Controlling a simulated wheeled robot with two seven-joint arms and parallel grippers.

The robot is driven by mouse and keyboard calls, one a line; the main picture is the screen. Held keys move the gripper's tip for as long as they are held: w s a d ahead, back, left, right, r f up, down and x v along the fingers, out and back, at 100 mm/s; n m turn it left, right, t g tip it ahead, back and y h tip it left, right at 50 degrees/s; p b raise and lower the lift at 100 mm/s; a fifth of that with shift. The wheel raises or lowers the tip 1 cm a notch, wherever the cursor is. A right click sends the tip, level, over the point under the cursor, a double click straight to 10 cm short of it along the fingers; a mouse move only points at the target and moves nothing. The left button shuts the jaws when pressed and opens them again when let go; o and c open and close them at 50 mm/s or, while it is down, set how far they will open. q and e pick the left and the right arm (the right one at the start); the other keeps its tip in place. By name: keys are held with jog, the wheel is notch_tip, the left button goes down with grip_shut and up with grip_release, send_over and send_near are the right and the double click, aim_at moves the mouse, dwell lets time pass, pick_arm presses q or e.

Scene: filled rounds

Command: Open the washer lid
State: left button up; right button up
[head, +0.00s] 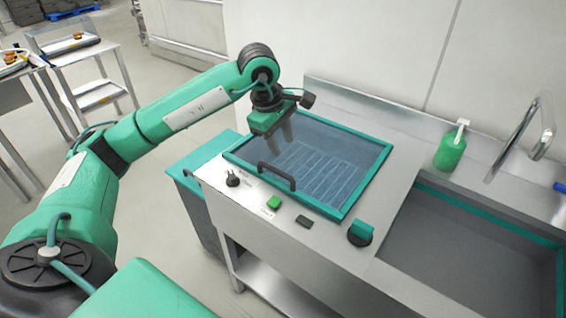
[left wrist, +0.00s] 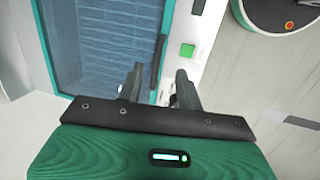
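The washer lid (head: 345,150) is a see-through panel in a green frame. It lies flat and shut over the washer basin, with a ribbed rack showing through it. Its black bar handle (head: 276,176) is on the front edge; in the left wrist view the handle (left wrist: 160,48) shows just beyond the fingers, roughly in line with the space between them. My right gripper is not in view.
The steel front panel carries a black knob (head: 233,180), a green button (head: 273,202), a dark switch (head: 304,221) and a green-topped dial (head: 360,233). A sink (head: 470,250), tap (head: 530,140) and green soap bottle (head: 450,150) are at the right. A wall stands behind.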

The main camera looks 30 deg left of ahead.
pick_arm(q)
jog(key=a+y, duration=0.1)
jog(key=a, duration=0.2)
jog(key=p, duration=0.3)
send_near(279, 171)
jog(key=x, duration=0.7)
jog(key=shift+d, duration=0.1)
jog(key=shift+f, duration=0.6)
grip_shut()
